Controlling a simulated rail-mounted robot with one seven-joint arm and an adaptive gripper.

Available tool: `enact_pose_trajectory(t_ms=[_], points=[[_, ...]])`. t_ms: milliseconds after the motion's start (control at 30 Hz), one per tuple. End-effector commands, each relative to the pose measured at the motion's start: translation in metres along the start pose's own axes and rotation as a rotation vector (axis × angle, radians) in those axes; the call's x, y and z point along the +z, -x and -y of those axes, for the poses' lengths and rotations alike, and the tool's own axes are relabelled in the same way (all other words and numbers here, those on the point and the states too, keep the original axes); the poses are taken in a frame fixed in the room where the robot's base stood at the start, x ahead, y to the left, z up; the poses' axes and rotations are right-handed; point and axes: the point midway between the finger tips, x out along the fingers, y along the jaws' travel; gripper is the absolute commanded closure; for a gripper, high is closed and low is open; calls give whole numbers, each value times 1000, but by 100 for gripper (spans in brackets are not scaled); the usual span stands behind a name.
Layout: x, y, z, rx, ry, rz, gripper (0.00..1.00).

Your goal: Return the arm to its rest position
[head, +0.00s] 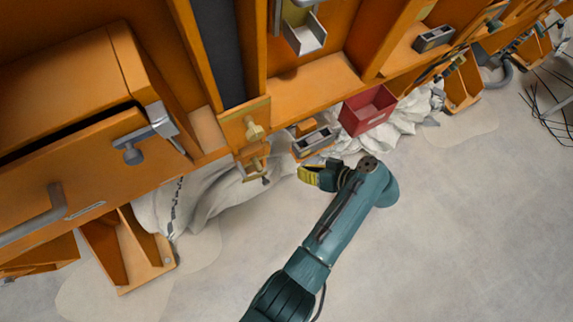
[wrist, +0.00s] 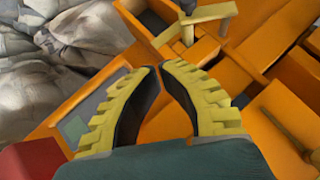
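My teal arm reaches up from the bottom of the head view, bent at the elbow. My gripper (head: 308,175) has yellow ribbed fingers and points left, in front of the orange sandbed frame (head: 318,88). In the wrist view my gripper (wrist: 160,68) has its two fingertips brought together, with a narrow gap between the bowed dark pads farther back. No held object shows between them. From these views I cannot tell whether the fingers touch the frame or fittings beyond them.
A red open box (head: 367,110) and a grey level-like block (head: 314,141) sit close beyond my gripper. Crumpled pale sheeting (head: 215,195) lies along the frame's foot. An orange clamp bracket (head: 247,127) juts out to the left. The grey floor (head: 450,230) at right is clear.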

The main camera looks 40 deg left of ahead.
Motion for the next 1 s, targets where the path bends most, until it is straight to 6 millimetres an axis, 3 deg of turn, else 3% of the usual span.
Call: enact_pose_trajectory(t_ms=[133,500,567,667,767,867,1000], points=[[0,20,-6,1,0,-1,100],[0,25,-6,0,0,0,100],[7,22,-2,-9,-16,4,100],[-3,36,-2,55,40,4,100],[-23,68,-12,223,114,2,100],[-53,115,-19,453,153,-35,100],[-103,205,-6,811,179,-177,100]])
